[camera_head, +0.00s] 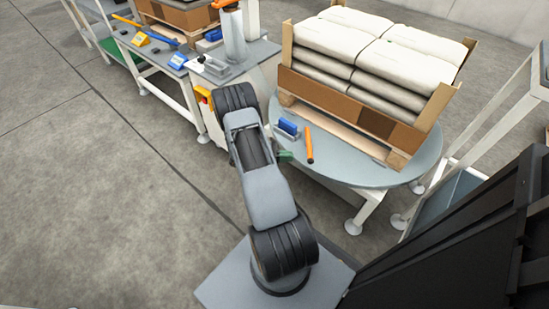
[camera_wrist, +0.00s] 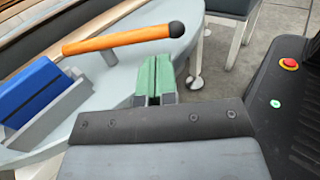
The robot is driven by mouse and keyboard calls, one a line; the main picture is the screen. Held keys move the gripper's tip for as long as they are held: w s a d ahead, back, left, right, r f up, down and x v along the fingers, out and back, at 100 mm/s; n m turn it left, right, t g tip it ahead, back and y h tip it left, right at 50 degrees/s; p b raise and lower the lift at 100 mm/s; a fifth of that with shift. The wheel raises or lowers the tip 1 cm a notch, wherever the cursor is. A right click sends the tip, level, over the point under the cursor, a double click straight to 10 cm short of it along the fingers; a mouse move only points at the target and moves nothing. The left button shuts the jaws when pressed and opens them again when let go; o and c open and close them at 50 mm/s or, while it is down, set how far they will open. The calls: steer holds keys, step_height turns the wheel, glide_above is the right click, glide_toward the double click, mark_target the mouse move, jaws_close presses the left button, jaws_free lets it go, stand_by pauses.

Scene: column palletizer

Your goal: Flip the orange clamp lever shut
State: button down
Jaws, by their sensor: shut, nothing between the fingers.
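The orange clamp lever (camera_head: 309,145) is on the round grey table at the front, beside a blue block in a grey holder. My gripper (camera_wrist: 153,80) has green fingers that are shut together and empty. They are just below the lever's bar in the wrist picture, apart from its ball end. In the head view my gripper (camera_head: 285,156) shows small and green, left of the lever.
The round table (camera_head: 350,177) bears a wooden pallet (camera_head: 345,133) stacked with white sacks (camera_head: 360,50). The blue block (camera_wrist: 38,88) sits left of my fingers. A workbench (camera_head: 215,75) with tools stands at the back left. Open floor lies at left.

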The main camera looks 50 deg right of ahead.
mark_target(308, 147)
steer(key=shift+b+x, duration=0.65)
steer(key=shift+x, duration=1.75)
